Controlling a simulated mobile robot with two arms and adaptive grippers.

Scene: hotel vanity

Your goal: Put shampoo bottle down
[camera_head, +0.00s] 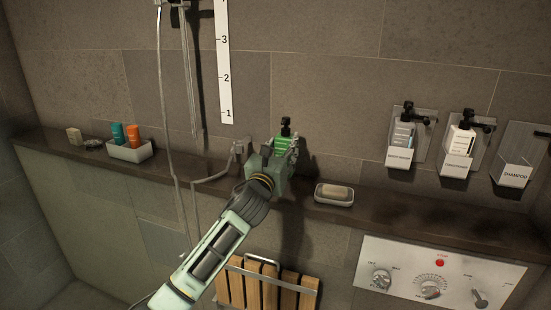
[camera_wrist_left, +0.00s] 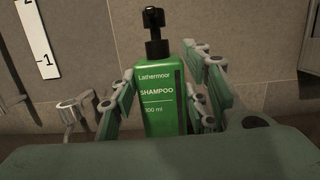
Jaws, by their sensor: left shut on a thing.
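A green shampoo bottle (camera_head: 283,144) with a black pump top is in the grip of my left gripper (camera_head: 275,160), at the ledge (camera_head: 230,170) along the tiled wall. In the left wrist view the bottle (camera_wrist_left: 163,95) stands upright between the fingers of the left gripper (camera_wrist_left: 165,105), its label reading "SHAMPOO". The fingers are closed on both sides of it. The gripper hides the bottle's base, so I cannot tell whether it touches the ledge. The holder marked SHAMPOO (camera_head: 515,175) at the far right is empty. My right gripper does not show.
A soap dish (camera_head: 334,200) with a soap bar lies right of the gripper. A tray (camera_head: 131,154) with an orange and a teal bottle stands at left. Two filled dispensers (camera_head: 400,158) hang on the wall. A control panel (camera_head: 440,275) and wooden slats (camera_head: 265,290) are below. The ledge's right part is clear.

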